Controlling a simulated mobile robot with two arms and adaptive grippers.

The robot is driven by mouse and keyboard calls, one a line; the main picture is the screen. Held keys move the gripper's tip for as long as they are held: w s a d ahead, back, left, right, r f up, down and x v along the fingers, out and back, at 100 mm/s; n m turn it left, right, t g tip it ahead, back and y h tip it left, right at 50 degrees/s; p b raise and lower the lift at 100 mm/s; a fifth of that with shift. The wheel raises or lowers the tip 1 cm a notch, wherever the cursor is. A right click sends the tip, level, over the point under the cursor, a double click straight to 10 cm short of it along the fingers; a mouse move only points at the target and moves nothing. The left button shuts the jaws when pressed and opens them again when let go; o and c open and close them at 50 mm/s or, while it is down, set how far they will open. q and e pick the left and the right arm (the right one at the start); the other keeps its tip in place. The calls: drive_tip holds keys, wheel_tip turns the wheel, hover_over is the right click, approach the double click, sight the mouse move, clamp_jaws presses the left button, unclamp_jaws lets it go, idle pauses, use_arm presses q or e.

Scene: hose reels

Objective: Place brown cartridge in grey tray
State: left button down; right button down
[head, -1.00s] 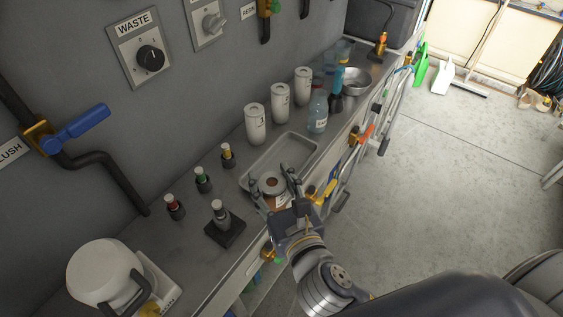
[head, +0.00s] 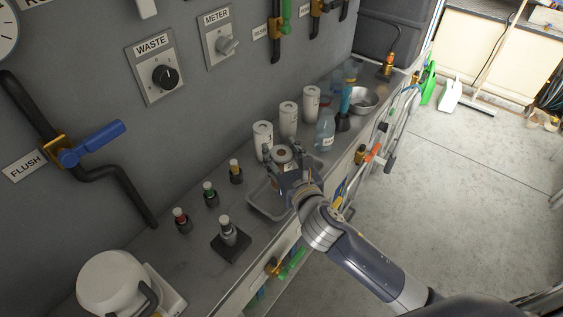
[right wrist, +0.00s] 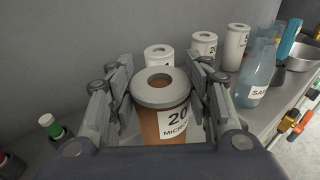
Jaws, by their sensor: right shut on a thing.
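The brown cartridge (right wrist: 165,125), with a grey ring-shaped cap and a white "20 MICRON" label, is upright between the fingers of my right gripper (right wrist: 161,88). The fingers are shut on its sides. In the head view the cartridge's cap (head: 282,154) shows between the fingertips of the right gripper (head: 282,160), over the far part of the grey tray (head: 263,210). My gripper and arm hide much of the tray. I cannot tell whether the cartridge's base touches it. My left gripper is out of view.
White cartridges (head: 288,119) stand just beyond the tray, with a blue bottle (head: 325,132) and metal bowl (head: 363,101) farther along. Small capped vials (head: 210,194) line the wall side. A vial on a black base (head: 229,236) stands nearer.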

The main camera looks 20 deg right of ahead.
sight(285, 170)
drive_tip(key=shift+f+b, duration=0.3)
drive_tip(key=shift+f, duration=1.35)
drive_tip(key=shift+f, duration=0.1)
drive_tip(key=c, duration=0.8)
unclamp_jaws()
drive_tip(key=shift+s, duration=0.1)
drive_tip(key=s, duration=0.4)
drive_tip(key=s+r, duration=0.1)
drive_tip(key=s, duration=0.3)
drive_tip(key=s+r, duration=0.1)
drive_tip(key=s, duration=0.3)
drive_tip(key=shift+d+b, duration=0.4)
drive_tip(key=shift+w, duration=0.1)
